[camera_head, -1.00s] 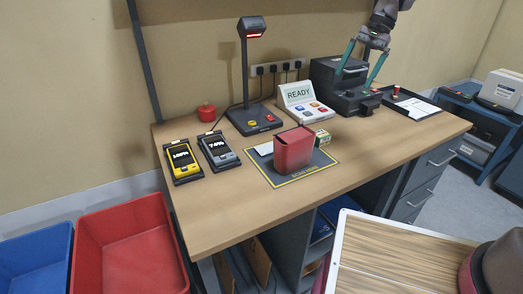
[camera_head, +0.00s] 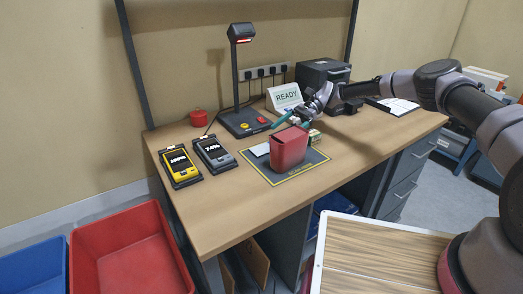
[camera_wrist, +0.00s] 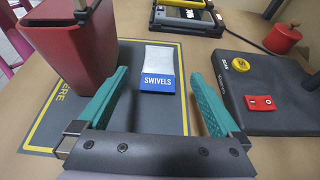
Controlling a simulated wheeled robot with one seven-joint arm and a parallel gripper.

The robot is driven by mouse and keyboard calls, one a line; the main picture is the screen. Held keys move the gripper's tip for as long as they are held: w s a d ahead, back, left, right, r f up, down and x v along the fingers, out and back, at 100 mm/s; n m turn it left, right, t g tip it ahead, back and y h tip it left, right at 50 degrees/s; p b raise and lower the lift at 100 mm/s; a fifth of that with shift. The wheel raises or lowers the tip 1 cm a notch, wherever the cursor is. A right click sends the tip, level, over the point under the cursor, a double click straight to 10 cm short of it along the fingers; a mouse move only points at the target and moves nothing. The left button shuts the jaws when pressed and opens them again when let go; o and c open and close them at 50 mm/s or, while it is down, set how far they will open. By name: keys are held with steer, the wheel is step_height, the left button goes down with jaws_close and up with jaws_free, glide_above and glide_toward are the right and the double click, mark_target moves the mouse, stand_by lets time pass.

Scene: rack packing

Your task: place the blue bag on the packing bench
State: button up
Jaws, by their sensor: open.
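The blue bag (camera_wrist: 158,83) is a small flat packet with a clear upper part and a blue label reading SWIVELS. It lies on the dark, yellow-edged mat (camera_wrist: 180,120) on the packing bench (camera_head: 215,225). In the head view the bag (camera_head: 261,149) shows as a pale patch left of the red bin (camera_head: 288,150). My gripper (camera_wrist: 160,75) has its teal fingers spread wide, one on each side of the bag in the wrist view, with nothing between them. In the head view my gripper (camera_head: 292,119) is above the bench, behind the red bin.
The red bin (camera_wrist: 75,40) stands close beside the left finger in the wrist view. The scanner stand (camera_head: 243,120), READY panel (camera_head: 286,98), small box (camera_head: 314,137) and two handheld devices surround the mat. The bench's front left is clear.

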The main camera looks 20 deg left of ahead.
mark_target(265, 146)
steer(key=x, duration=0.9)
steer(key=shift+d+f, duration=0.15)
steer(key=c, duration=1.6)
